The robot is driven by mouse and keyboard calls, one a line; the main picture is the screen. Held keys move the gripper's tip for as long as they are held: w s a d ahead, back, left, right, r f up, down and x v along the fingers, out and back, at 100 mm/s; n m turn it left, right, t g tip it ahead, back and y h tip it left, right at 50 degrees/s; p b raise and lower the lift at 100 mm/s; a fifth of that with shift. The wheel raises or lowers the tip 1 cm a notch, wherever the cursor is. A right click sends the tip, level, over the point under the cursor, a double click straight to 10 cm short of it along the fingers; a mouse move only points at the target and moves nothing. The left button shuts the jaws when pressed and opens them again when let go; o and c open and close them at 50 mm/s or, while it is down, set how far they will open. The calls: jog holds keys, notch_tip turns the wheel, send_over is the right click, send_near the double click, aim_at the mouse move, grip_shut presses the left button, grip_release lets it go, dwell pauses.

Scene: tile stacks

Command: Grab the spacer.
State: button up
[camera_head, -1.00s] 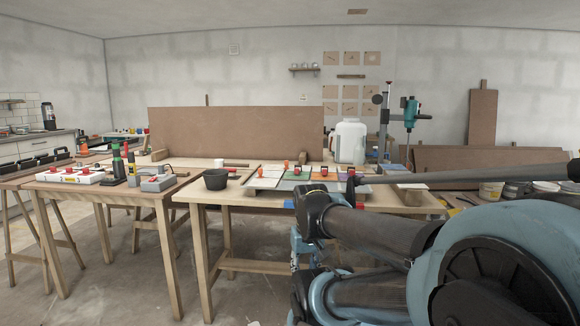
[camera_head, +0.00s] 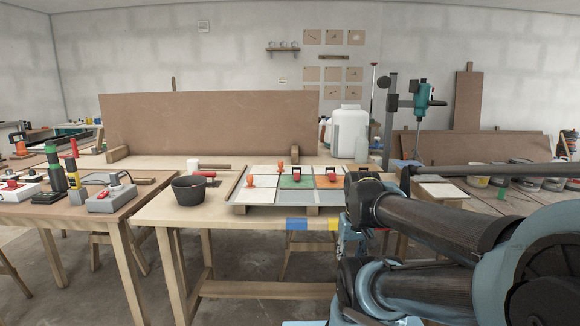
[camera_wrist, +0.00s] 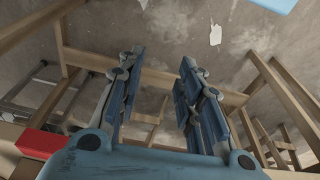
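A board of tiles (camera_head: 262,196) lies on the workbench in the head view, with pale, green, orange and grey squares. I cannot tell which small piece, if any, is the spacer. My gripper (camera_wrist: 162,60) is open and empty in the wrist view, its two blue fingers wide apart. Only wooden bars and concrete floor show between and beyond them. The tiles are not in the wrist view. My arm covers the board's right end in the head view.
A black bucket (camera_head: 189,188) and a mallet (camera_head: 204,174) are left of the board on the workbench (camera_head: 180,213). A white jug (camera_head: 350,131) and a drill stand (camera_head: 391,118) are behind. A second table (camera_head: 80,207) holds tools at left.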

jog(key=shift+w+d, duration=0.25)
jog(key=shift+w, duration=0.2)
